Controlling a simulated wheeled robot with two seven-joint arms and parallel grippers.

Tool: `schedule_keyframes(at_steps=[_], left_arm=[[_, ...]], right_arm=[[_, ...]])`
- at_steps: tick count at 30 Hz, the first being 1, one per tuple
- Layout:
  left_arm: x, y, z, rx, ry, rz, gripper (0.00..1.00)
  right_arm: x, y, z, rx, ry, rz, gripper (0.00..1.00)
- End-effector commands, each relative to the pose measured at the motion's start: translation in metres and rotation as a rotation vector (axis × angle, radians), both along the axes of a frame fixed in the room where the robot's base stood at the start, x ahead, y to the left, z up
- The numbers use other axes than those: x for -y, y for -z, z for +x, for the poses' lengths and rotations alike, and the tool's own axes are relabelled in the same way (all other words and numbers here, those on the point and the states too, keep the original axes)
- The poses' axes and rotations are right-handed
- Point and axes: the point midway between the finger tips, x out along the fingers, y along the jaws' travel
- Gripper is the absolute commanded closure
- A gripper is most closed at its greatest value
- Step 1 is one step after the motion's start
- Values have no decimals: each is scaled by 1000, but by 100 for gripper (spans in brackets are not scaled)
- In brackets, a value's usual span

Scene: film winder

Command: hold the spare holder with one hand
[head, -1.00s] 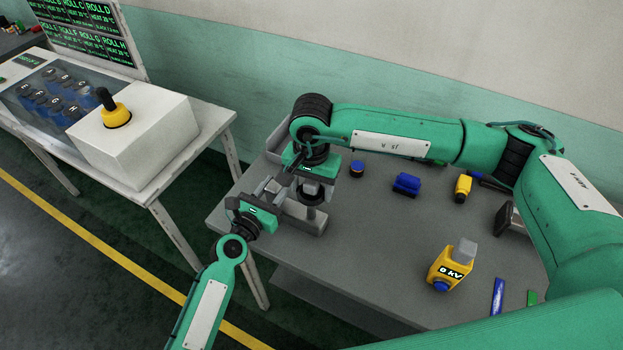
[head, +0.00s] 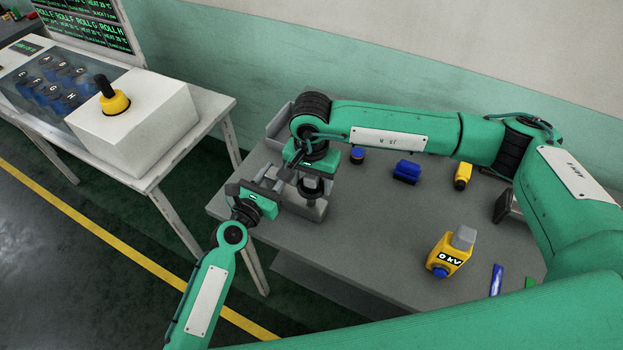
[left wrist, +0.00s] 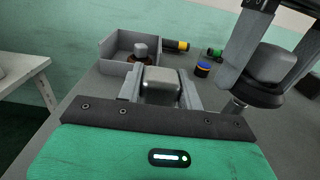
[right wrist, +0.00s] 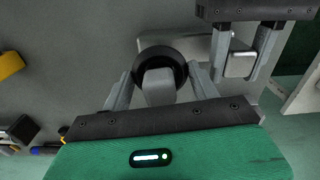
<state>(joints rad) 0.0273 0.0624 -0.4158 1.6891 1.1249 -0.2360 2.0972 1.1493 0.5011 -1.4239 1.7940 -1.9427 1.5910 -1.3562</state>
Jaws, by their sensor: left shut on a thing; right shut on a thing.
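My left gripper (head: 275,180) is shut on a shiny silver-grey block (left wrist: 161,86); the block also shows between its fingers in the right wrist view (right wrist: 240,62). My right gripper (head: 312,172) is close to its right. It is shut on a grey square knob (right wrist: 158,86) above a black round part (right wrist: 160,60). This black part with its grey top also shows at the right of the left wrist view (left wrist: 275,75). In the head view the grippers mostly hide both held things. I cannot tell for sure which held thing is the spare holder.
A grey open bin (left wrist: 118,48) stands behind, with a knobbed round part in it. On the grey table (head: 380,230) lie a yellow "0 kV" device (head: 447,255), a blue block (head: 406,171) and a yellow piece (head: 462,176). A white machine table (head: 190,140) stands to the left.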

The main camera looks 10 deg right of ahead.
Motion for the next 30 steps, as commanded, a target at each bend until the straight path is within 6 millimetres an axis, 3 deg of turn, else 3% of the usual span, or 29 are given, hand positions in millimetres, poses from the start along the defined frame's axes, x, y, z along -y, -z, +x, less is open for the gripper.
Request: schedule_keyframes(at_steps=[30], left_arm=[[0, 1, -1, -2, 1, 0, 86]], right_arm=[[0, 27, 0, 0, 0, 0, 63]])
